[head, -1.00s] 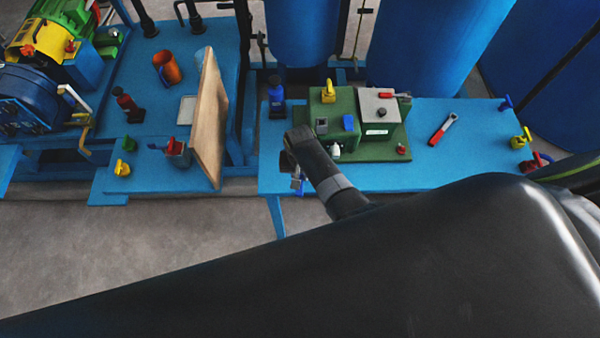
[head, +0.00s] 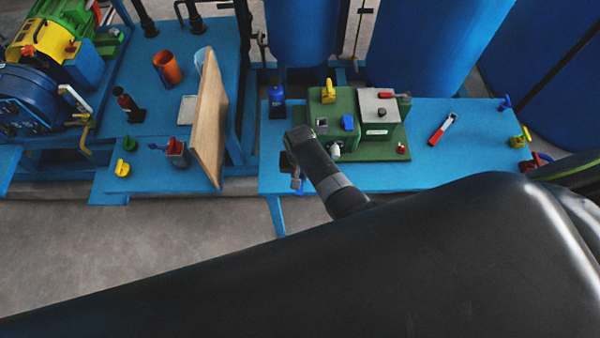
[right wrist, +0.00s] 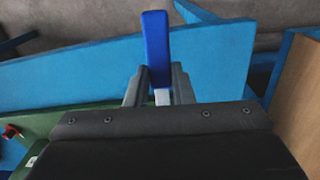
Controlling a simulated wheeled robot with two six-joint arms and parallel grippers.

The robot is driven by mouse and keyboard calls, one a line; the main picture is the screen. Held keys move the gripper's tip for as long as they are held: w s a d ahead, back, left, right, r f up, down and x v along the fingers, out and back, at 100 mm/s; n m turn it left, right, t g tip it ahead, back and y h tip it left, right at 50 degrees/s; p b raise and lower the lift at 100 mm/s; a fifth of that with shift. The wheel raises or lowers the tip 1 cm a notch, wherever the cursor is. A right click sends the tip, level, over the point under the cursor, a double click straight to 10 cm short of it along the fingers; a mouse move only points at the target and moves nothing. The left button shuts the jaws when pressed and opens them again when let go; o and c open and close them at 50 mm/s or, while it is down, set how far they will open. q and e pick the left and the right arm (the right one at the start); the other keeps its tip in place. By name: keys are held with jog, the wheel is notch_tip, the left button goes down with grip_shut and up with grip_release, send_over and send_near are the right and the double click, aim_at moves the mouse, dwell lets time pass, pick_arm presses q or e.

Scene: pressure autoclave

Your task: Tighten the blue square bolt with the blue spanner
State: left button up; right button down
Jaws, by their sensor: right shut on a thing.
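In the right wrist view, my right gripper (right wrist: 158,88) is shut on the blue spanner (right wrist: 156,45). Its blue handle sticks out past the fingertips, and a short silver part shows between the fingers. In the head view, my right gripper (head: 290,165) is beside the left end of the green fixture (head: 372,150), over the left part of the blue bench. My own arm hides most of the gripper and the spanner there. A small blue square piece (head: 347,122), which looks like the blue square bolt, sits on the green fixture, apart from the gripper. My left gripper is not in view.
A blue bottle (head: 277,92) stands left of the fixture. A red-handled tool (head: 442,129) lies on the bench (head: 465,165) to the right. A wooden panel (head: 209,120) stands upright on the left. Small coloured valves line the bench's right end.

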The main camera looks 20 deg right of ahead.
aim_at(300, 176)
jog(key=shift+f+b, duration=0.9)
jog(key=shift+f, duration=0.35)
jog(key=c, duration=1.2)
grip_release()
jog(key=shift+o, duration=0.2)
jog(key=shift+r, duration=0.1)
notch_tip(300, 176, up, 17)
jog(key=shift+r, duration=0.1)
